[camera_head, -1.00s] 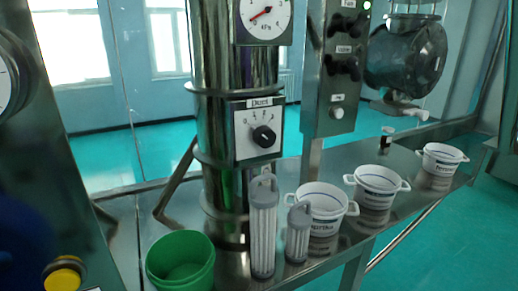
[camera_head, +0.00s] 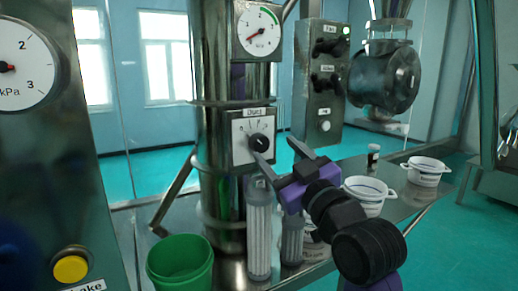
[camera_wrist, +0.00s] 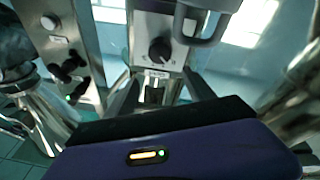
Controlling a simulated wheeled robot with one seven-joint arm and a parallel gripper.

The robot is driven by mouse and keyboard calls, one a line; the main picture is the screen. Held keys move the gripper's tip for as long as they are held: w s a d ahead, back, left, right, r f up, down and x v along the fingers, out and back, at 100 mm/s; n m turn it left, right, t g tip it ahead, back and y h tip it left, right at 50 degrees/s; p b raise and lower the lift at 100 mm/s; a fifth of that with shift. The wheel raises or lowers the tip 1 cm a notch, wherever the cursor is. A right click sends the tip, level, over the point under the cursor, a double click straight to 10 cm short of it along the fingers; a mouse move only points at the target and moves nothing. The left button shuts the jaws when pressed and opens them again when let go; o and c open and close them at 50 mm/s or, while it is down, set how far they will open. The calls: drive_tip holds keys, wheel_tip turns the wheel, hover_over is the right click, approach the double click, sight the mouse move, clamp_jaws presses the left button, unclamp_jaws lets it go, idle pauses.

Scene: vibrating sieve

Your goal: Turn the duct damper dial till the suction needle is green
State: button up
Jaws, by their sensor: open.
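The duct damper dial (camera_head: 259,143) is a black knob on a pale scale plate, fixed to the shiny steel duct. Above it is the round suction gauge (camera_head: 259,31), with a green arc at upper right. Its red needle points to lower left, outside the green. My gripper (camera_head: 279,153) is open and empty in front of the dial, slightly to the right and below. In the wrist view the dial knob (camera_wrist: 160,50) lies ahead, beyond and between the two dark fingers (camera_wrist: 160,90). The fingers do not visibly touch it.
Grey filter cartridges (camera_head: 259,235) stand below the dial, partly behind my arm. A green bucket (camera_head: 180,262) is at lower left. White tubs (camera_head: 369,191) stand on the steel bench. A switch box (camera_head: 321,80) is right of the duct. A panel with a yellow button (camera_head: 71,267) is at left.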

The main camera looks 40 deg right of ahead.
sight(262, 144)
drive_tip(key=shift+w+d+n+g+y, duration=0.25)
drive_tip(key=shift+w+d+n+g, duration=0.35)
drive_tip(key=shift+w, duration=0.85)
drive_tip(key=shift+w+d+n+g+y, duration=0.35)
drive_tip(key=shift+w+n, duration=0.4)
drive_tip(key=shift+w, duration=0.65)
drive_tip(key=shift+w+d+n+g+y, duration=0.1)
drive_tip(key=shift+w+d+n+g, duration=0.4)
drive_tip(key=shift+w, duration=0.95)
drive_tip(key=shift+c, duration=0.4)
clamp_jaws()
drive_tip(key=shift+p, duration=0.35)
